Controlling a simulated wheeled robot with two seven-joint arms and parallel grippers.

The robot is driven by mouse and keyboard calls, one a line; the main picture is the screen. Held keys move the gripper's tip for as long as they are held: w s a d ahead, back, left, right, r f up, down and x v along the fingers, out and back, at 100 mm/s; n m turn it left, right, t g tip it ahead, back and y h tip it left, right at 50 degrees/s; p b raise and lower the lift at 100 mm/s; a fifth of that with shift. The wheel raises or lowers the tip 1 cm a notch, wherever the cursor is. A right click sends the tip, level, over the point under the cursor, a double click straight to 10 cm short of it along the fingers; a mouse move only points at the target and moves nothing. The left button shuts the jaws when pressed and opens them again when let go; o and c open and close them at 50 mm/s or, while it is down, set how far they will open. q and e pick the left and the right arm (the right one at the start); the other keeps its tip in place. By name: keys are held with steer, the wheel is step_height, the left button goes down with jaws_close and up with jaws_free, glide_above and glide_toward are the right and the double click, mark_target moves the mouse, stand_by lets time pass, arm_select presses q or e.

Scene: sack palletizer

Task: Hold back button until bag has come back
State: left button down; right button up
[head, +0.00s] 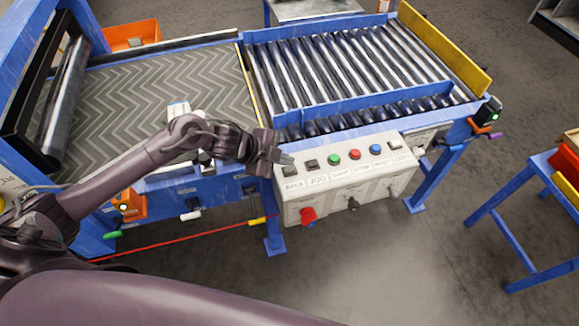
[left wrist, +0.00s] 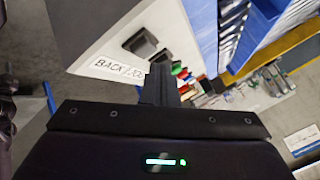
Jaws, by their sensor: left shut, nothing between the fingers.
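The back button (head: 287,170) is a black square button at the left end of the white control box (head: 345,190), above the label BACK. My left gripper (head: 286,158) is shut and empty, its fingertips right at the back button's upper edge. In the left wrist view, the shut fingers (left wrist: 160,80) point at the box beside the BACK label (left wrist: 118,67), and a black button (left wrist: 140,42) shows beyond. I cannot tell whether the fingertips touch or press the button. No bag shows in either view. My right gripper is not in view.
The box also carries the jog button (head: 311,164), then green, red and blue buttons, with a red knob (head: 307,215) on its front. Behind it are an empty chevron belt (head: 160,95) and an empty roller conveyor (head: 350,55) with blue rails. A red cord (head: 180,243) runs below.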

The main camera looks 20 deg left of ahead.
mark_target(285, 169)
arm_select(q)
steer(key=shift+f, duration=0.1)
steer(key=shift+f, duration=0.3)
steer(key=shift+f+b, duration=0.5)
steer(key=shift+f, duration=0.05)
stand_by(1.4)
steer(key=shift+r, duration=0.1)
steer(key=shift+r+p, duration=0.9)
step_height(285, 169, up, 5)
steer(key=p, duration=0.4)
steer(key=shift+r+p, duration=0.1)
steer(key=shift+p, duration=0.3)
